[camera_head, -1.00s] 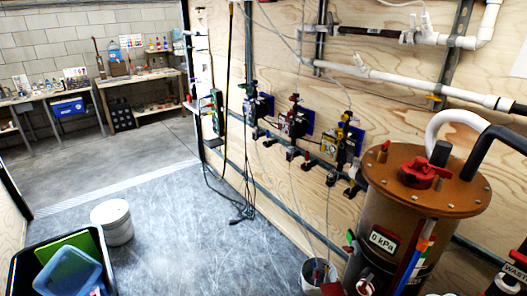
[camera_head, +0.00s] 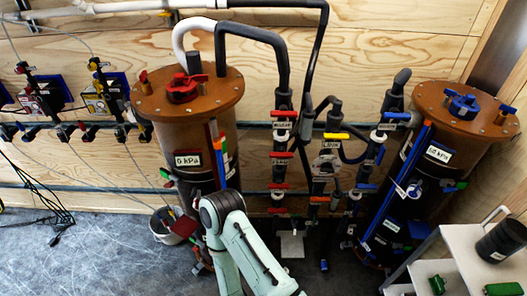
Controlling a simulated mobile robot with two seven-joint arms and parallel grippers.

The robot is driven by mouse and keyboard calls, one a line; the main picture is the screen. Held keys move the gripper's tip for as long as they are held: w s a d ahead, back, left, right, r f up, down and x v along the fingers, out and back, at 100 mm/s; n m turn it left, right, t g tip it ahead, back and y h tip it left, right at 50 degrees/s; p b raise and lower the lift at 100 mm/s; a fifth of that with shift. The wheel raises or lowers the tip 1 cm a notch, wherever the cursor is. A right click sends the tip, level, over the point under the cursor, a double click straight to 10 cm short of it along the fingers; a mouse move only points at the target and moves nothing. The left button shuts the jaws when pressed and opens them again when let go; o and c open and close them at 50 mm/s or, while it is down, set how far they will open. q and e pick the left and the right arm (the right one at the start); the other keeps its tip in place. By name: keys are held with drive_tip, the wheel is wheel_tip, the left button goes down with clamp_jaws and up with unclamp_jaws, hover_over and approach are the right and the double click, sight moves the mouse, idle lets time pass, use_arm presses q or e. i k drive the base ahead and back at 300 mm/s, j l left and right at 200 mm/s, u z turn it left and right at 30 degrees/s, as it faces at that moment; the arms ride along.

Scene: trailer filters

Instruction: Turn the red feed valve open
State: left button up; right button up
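A brown filter tank with a red knob (camera_head: 182,88) on its lid stands left of centre against the plywood wall. To its right, a dark vertical pipe carries several red valve handles: a top one (camera_head: 284,113) above a small white label, a middle one (camera_head: 281,155) and a lower one (camera_head: 278,186). The label is too small to read, so I cannot tell which handle is the feed valve. One of my pale green arms (camera_head: 240,250) rises from the bottom, in front of the tank's lower part. Neither gripper can be made out.
A second brown tank with a blue knob (camera_head: 463,103) stands at right. Pipework with a yellow handle (camera_head: 336,136) and blue handles (camera_head: 397,116) lies between the tanks. A white stepped stand (camera_head: 462,252) is at lower right. A small bucket (camera_head: 170,228) and loose cables are on the floor.

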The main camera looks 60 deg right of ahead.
sight(281, 154)
drive_tip(key=z, duration=2.25)
